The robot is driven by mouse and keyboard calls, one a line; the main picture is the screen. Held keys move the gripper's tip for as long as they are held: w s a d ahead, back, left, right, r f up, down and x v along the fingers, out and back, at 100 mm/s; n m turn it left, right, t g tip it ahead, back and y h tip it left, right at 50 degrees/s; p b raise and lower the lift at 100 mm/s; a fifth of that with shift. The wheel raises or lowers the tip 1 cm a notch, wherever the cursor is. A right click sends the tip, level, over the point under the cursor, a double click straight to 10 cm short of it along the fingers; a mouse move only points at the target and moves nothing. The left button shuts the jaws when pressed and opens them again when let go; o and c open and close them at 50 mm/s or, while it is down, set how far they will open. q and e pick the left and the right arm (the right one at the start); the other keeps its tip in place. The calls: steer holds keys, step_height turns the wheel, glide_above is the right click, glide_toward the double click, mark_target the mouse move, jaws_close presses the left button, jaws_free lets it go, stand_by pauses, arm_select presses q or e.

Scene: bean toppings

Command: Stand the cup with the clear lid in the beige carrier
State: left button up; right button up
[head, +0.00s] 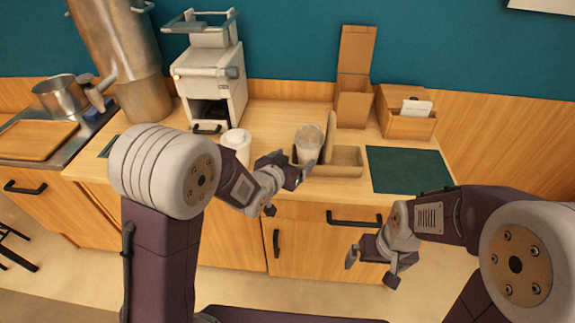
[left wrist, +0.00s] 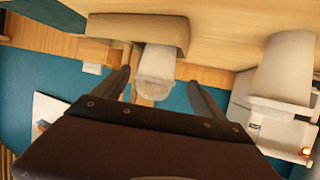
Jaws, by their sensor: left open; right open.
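The cup with the clear lid (head: 308,141) stands upright in the left compartment of the beige carrier (head: 347,171), left of its tall divider. My left gripper (head: 291,172) is open and empty at the carrier's front left. In the left wrist view the picture is upside down; the cup (left wrist: 157,65) shows between the spread fingers, apart from them, its base hidden by the carrier's wall (left wrist: 130,28). My right gripper (head: 370,268) is open and empty, low in front of the cabinet drawers.
A white cup (head: 236,142) stands on the counter left of the carrier, before a white machine (head: 210,75). A dark green mat (head: 408,171) lies bare at right. A tall cardboard dispenser (head: 354,95) and a brown box (head: 405,122) stand behind.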

arm_select(q)
steer(key=s+a+f+n+g+y, duration=0.35)
steer(key=s+a+f+g, duration=0.3)
steer(key=s+a, duration=0.35)
steer(key=s+a+f+g, duration=0.1)
steer(key=s+a+g, duration=0.1)
steer(key=s, duration=0.5)
steer(key=s+a+f+g, duration=0.2)
steer(key=s+g, duration=0.1)
steer(key=s, duration=0.4)
steer(key=shift+s+n+y, duration=0.25)
steer(key=shift+n+y, duration=0.1)
steer(key=shift+y, duration=0.1)
step_height(320, 180, up, 5)
steer(key=p, duration=0.5)
steer(key=shift+f, duration=0.1)
